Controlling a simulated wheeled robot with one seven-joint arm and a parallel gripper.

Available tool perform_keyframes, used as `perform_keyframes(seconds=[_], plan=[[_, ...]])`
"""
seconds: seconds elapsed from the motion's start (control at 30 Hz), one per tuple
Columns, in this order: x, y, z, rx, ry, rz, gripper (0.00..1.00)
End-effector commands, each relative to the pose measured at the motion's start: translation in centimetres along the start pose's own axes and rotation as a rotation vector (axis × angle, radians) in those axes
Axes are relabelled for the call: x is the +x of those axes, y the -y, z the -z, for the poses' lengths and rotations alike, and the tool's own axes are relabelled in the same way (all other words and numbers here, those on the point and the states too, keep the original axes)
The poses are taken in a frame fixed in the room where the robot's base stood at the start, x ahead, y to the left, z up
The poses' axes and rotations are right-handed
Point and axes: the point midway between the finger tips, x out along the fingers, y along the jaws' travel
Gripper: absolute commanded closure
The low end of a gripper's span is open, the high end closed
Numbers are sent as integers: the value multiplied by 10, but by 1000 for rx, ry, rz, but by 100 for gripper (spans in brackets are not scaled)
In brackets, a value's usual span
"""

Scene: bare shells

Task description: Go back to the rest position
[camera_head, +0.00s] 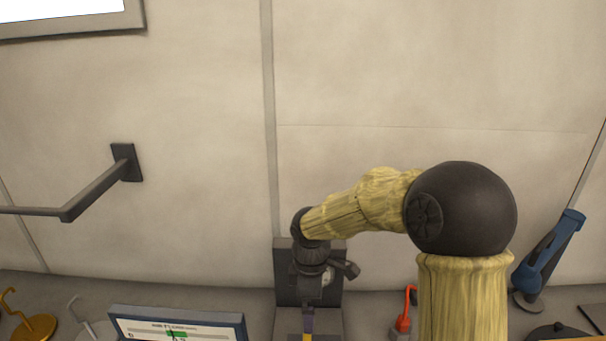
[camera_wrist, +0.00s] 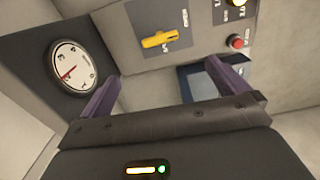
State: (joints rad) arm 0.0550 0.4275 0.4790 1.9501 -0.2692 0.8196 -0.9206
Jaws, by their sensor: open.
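My gripper shows in the wrist view (camera_wrist: 163,70) with its two purple fingers spread apart and nothing between them. In the wrist view a grey panel beyond the fingers carries a yellow lever (camera_wrist: 166,39), a red button (camera_wrist: 236,41) and a white round dial (camera_wrist: 74,66) on a dark box.
A blue-framed meter (camera_head: 178,322) stands left of the gripper, with an orange hook stand (camera_head: 37,326) farther left. A red-topped item (camera_head: 407,311) and a blue device (camera_head: 548,256) are to the right. A dark bar (camera_head: 95,190) juts from the wall.

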Motion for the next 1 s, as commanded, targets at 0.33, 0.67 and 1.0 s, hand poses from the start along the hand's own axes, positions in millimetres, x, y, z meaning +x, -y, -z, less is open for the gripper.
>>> perform_keyframes(seconds=[0.33, 0.67, 1.0], plan=[[-1, 61, -90, 818, -49, -104, 0], [0, 114, -144, 1477, -181, -167, 0], [0, 115, -144, 1488, -183, -167, 0]])
